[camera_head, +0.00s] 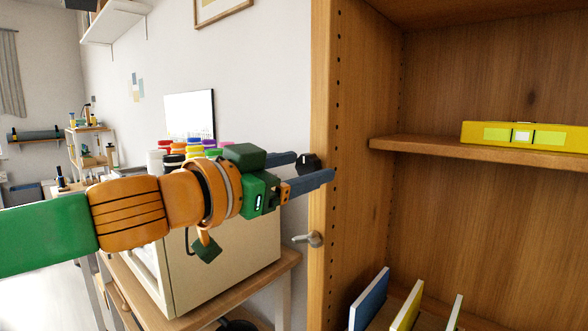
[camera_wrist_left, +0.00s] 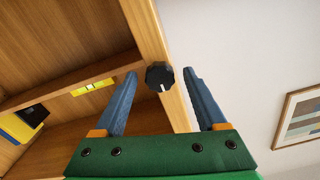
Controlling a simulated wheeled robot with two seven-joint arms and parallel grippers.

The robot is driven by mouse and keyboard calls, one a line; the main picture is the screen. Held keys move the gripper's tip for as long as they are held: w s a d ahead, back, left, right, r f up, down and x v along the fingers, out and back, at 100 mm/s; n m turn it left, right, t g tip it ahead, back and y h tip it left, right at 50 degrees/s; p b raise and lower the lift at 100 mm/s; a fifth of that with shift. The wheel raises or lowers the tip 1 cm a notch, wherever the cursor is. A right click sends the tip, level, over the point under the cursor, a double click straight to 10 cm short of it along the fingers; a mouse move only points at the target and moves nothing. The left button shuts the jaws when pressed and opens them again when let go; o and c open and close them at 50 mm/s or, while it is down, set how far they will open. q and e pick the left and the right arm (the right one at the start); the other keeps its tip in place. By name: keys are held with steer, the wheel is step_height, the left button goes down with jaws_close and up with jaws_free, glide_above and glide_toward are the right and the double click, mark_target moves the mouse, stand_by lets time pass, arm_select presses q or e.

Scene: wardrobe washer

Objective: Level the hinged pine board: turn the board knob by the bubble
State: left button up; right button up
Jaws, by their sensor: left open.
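The black board knob (camera_head: 308,163) sits on the left upright of the wooden cabinet. In the left wrist view the knob (camera_wrist_left: 158,77) has a white mark pointing toward the gripper. My left gripper (camera_head: 314,166) is open, with its blue fingers on either side of the knob; I cannot tell whether they touch it. The pine board (camera_head: 420,146) spans the cabinet as a shelf and slopes slightly down to the right in the head view. A yellow level (camera_head: 575,138) rests on it with a pale central window; the bubble is too small to read. My right gripper is out of view.
A grey lever handle (camera_head: 308,239) projects from the upright below the knob. Books (camera_head: 408,305) stand low in the cabinet. A cream box-shaped appliance (camera_head: 225,268) with coloured lids (camera_head: 190,148) above stands behind my left arm.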

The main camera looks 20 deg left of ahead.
arm_select(q)
steer(key=v, duration=0.6)
steer(key=shift+s+p, duration=0.35)
steer(key=shift+p, duration=0.1)
